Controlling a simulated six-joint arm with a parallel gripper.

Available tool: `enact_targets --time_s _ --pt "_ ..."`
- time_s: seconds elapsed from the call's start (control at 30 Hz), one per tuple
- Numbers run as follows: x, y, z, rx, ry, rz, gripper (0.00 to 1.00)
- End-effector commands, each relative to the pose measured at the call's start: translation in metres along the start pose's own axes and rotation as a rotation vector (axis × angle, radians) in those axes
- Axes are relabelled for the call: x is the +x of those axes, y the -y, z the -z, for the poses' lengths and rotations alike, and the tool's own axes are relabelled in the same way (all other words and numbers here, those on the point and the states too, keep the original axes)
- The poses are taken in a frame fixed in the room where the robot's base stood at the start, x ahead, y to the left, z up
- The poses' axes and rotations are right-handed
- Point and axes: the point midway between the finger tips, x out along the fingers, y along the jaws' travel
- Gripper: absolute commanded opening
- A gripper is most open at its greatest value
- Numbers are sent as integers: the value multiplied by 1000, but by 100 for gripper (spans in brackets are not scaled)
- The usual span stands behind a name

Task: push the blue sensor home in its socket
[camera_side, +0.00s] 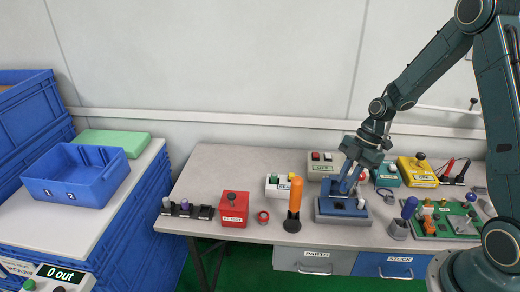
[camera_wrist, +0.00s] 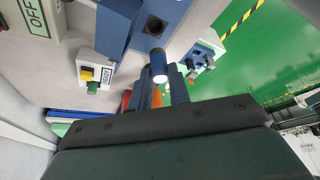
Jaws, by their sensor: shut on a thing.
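The blue sensor (camera_wrist: 158,64) is a short dark-blue cylinder with a bright pale end, at the fingers of my gripper (camera_wrist: 178,80) in the wrist view. My gripper is shut on it. A dark square socket opening (camera_wrist: 154,25) shows in the blue block just beyond the sensor; the two look apart in this view. In the side view my gripper (camera_side: 347,184) reaches down, tilted, over the blue fixture block (camera_side: 330,208) on its grey base. The sensor cannot be made out there, and whether it touches the block is unclear.
An orange-handled tool (camera_side: 295,194) stands left of the fixture, with a red box (camera_side: 234,210) farther left. A grey cup (camera_side: 398,230) with a blue-handled thing and a green board (camera_side: 450,222) stand right. Labelled boxes line the back.

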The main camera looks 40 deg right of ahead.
Motion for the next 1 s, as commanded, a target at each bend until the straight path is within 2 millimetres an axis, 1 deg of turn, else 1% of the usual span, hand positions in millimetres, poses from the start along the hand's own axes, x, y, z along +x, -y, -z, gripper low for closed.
enact_targets --time_s 0.27,0.8,1.0 --pt "9 0 -4 1 0 2 0" --pt "38 0 -15 1 -1 2 0" --pt "42 0 -17 0 0 0 0"
